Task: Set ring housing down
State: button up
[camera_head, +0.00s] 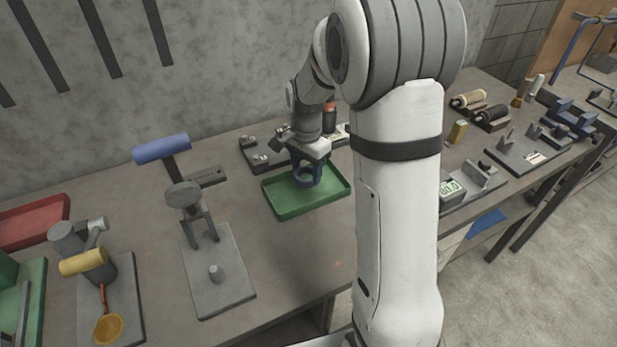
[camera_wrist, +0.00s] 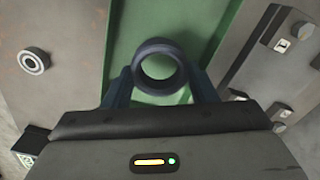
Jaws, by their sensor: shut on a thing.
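The ring housing is a dark blue-grey ring (camera_wrist: 157,44) in the middle of the wrist view, with its round opening facing the camera. My gripper (camera_wrist: 158,75) is shut on it, one blue-grey finger on each side. In the head view my gripper (camera_head: 306,168) points down over a green tray (camera_head: 318,204), with the ring low between the fingers. The tray's green floor (camera_wrist: 190,30) shows behind and through the ring in the wrist view. I cannot tell whether the ring touches the tray.
A dark fixture plate (camera_head: 262,158) lies just behind the tray. A blue-headed mallet (camera_head: 162,149) and a grey press stand (camera_head: 216,270) are to the left. A small round metal ring (camera_wrist: 33,62) is left of the tray. Bare bench lies in front of the tray.

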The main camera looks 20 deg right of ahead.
aim_at(307, 189)
jog(key=shift+s+f, duration=0.1)
jog(key=shift+f, duration=1.7)
jog(key=shift+f, duration=0.1)
jog(key=o, duration=1.2)
notch_tip(307, 189, up, 11)
jog(key=s+r+n+t, duration=0.1)
jog(key=s+n, duration=0.2)
jog(key=s, duration=0.4)
jog(key=s+r+n+t, duration=0.1)
jog(key=s+n, duration=0.3)
jog(key=s, duration=0.4)
jog(key=s+r+n, duration=0.1)
jog(key=s+n, duration=0.3)
jog(key=s, duration=0.3)
jog(key=shift+s+a+r+t, duration=0.2)
jog(key=shift+a+r+t, duration=0.15)
jog(key=shift+r+t, duration=0.05)
